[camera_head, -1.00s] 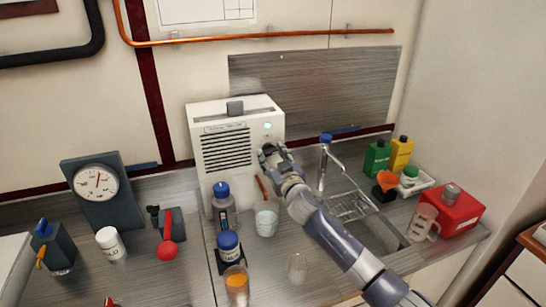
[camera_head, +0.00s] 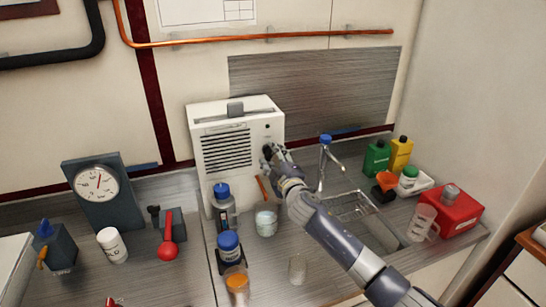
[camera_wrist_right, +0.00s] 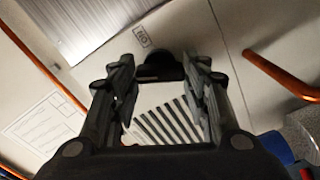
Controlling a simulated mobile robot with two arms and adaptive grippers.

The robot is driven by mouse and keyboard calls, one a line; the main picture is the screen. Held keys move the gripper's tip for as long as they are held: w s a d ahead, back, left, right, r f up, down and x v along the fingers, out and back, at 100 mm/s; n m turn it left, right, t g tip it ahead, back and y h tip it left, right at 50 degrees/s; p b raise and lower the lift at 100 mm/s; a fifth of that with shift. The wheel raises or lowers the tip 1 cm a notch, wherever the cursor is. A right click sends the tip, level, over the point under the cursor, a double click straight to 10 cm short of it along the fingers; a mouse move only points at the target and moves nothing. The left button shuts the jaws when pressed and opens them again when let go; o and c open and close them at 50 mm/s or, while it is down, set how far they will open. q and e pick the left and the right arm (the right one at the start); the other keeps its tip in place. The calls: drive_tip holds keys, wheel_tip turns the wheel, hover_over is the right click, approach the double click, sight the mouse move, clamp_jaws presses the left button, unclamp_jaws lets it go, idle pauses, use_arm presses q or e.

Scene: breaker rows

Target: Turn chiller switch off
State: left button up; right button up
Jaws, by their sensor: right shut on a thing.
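The chiller is a white box (camera_head: 207,125) with a slotted vent, standing on the steel counter against the wall. A small dark indicator (camera_head: 267,127) is on the upper right of its front. My right gripper (camera_head: 268,151) is at the front, just below that indicator. In the right wrist view, the fingers of my right gripper (camera_wrist_right: 160,82) are shut on a dark rounded switch knob (camera_wrist_right: 162,68). My left gripper is not in view.
A sink tap (camera_head: 325,160) is close to the right of my arm. A red box (camera_head: 455,212) stands at the far right.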

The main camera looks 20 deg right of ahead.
drive_tip(key=n, duration=0.5)
drive_tip(key=shift+p, duration=0.35)
idle(0.4)
drive_tip(key=o, duration=1.1)
drive_tip(key=shift+c, duration=0.2)
drive_tip(key=s, duration=1.2)
drive_tip(key=shift+d, duration=0.2)
